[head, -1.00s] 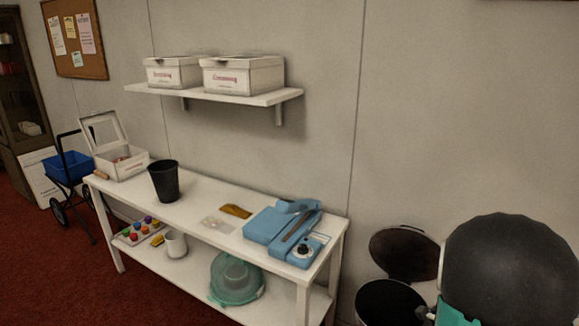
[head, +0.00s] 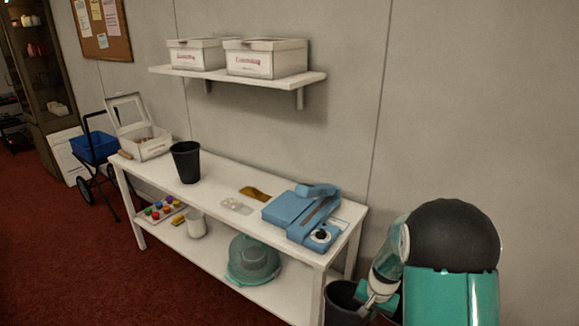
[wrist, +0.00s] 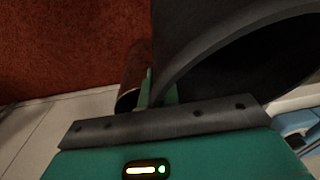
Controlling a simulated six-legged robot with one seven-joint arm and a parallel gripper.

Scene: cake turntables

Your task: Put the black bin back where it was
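In the head view a black bin (head: 340,307) with an open round mouth shows at the bottom, beside the table's right end. Its lower part is cut off by the frame. My gripper (head: 372,299) is at the bin's right edge. In the wrist view the bin's dark curved wall and rim (wrist: 235,40) fill the upper right. My gripper's green fingers (wrist: 158,88) are closed at this wall, and the contact is partly hidden. A second black, tapered, open container (head: 186,163) stands upright on the left part of the tabletop.
The white table (head: 225,178) carries a blue appliance (head: 300,213), a brown item and an open white box (head: 150,143). Its lower shelf holds a teal-based dome (head: 253,260), a white mug and coloured pieces. Boxes sit on a wall shelf (head: 215,75). Red carpet is clear at front left.

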